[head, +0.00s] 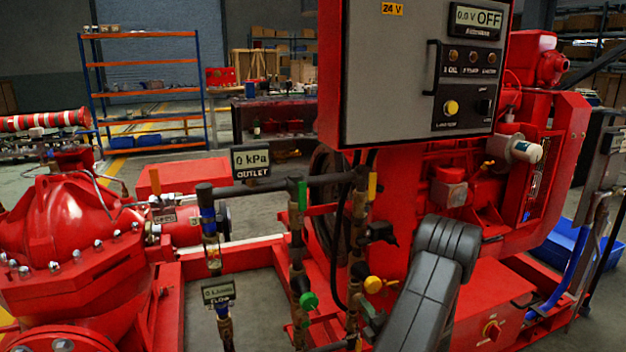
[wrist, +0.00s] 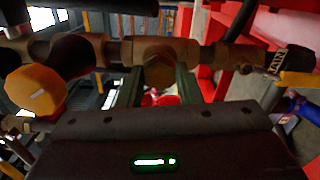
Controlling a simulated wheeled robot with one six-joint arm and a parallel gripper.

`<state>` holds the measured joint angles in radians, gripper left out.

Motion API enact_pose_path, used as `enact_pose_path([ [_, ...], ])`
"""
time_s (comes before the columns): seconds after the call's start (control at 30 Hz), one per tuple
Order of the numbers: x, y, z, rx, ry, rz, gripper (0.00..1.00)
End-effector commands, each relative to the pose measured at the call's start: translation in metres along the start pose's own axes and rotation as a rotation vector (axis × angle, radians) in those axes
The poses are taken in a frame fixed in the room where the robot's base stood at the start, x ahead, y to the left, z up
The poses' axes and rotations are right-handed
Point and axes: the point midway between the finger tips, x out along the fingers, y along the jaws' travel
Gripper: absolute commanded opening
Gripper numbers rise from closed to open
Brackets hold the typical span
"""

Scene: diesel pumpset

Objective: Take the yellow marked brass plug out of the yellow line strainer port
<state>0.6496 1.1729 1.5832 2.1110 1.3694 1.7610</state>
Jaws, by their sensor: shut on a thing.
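In the wrist view, my gripper (wrist: 158,76) reaches up to a brownish brass pipe with its two dark green fingers. The fingers are shut on a brass plug (wrist: 158,70) at the strainer port in the middle of this pipe. I cannot make out a yellow mark on the plug, nor whether it is still seated. A round yellow knob (wrist: 36,88) is left of the fingers; it also shows in the head view (head: 373,284).
A yellow lever (wrist: 298,79) is at the right in the wrist view. In the head view, a green-handled pipe (head: 297,240) stands left of the yellow line (head: 356,235). The control box (head: 400,75) hangs above, and a red pump casing (head: 70,225) is at left.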

Motion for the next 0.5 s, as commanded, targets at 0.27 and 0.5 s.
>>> enact_pose_path([
  [0.27,-0.0008,-0.0006,-0.0006,-0.353,0.001,-0.001,0.0],
  [0.5,-0.0005,-0.0039,-0.0009,-0.442,0.001,0.0,0.0],
])
